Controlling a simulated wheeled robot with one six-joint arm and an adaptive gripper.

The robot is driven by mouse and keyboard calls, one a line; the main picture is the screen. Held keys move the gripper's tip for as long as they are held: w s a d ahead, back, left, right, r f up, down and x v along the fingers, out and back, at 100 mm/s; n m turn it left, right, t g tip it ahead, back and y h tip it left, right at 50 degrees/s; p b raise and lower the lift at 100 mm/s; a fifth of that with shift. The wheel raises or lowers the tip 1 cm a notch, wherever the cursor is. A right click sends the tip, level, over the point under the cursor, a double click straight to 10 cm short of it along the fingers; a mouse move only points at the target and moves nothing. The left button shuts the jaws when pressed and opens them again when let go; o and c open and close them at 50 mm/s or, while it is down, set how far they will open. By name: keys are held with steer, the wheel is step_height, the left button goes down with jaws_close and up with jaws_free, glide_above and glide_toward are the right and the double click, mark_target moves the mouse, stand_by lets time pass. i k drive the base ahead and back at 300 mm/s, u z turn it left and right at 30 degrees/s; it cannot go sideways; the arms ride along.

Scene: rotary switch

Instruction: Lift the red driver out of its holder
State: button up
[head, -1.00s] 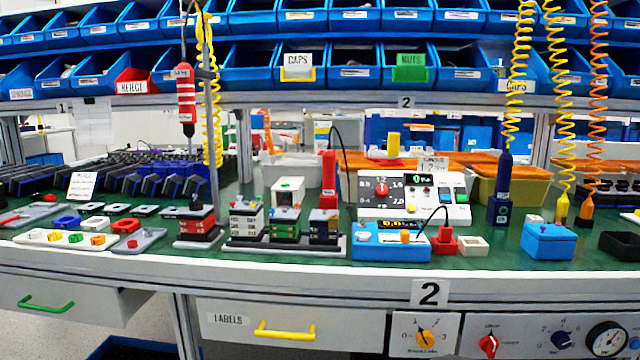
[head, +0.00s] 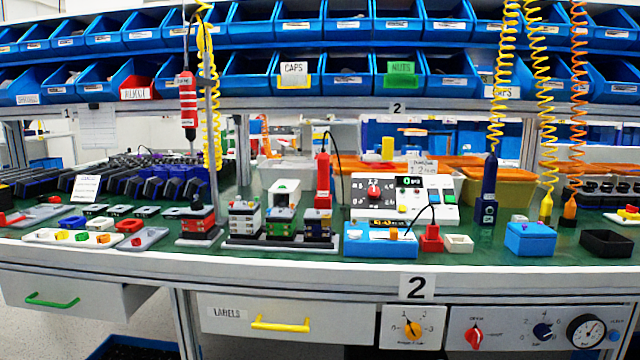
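A red driver (head: 323,180) stands upright on the green bench top, behind the row of small modules, with a black cable looping from its top. Its lower end and whatever holds it are partly hidden by the modules. A second red tool with a white band (head: 188,105) hangs at the left from a cord beside a grey post. I cannot tell from the picture alone which of the two the task means. My gripper does not show in this view.
Small modules (head: 244,221), a blue instrument (head: 380,240) and a white control box (head: 362,207) crowd the bench around the upright driver. Drawers and a knob panel (head: 412,327) line the front.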

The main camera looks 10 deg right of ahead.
mark_target(323, 160)
steer(key=k, duration=1.15)
steer(key=u, duration=0.7)
steer(key=i, duration=0.75)
steer(key=u, duration=0.7)
steer(key=i, duration=0.85)
steer(key=z, duration=0.7)
steer(key=i, duration=0.95)
steer(key=z, duration=0.85)
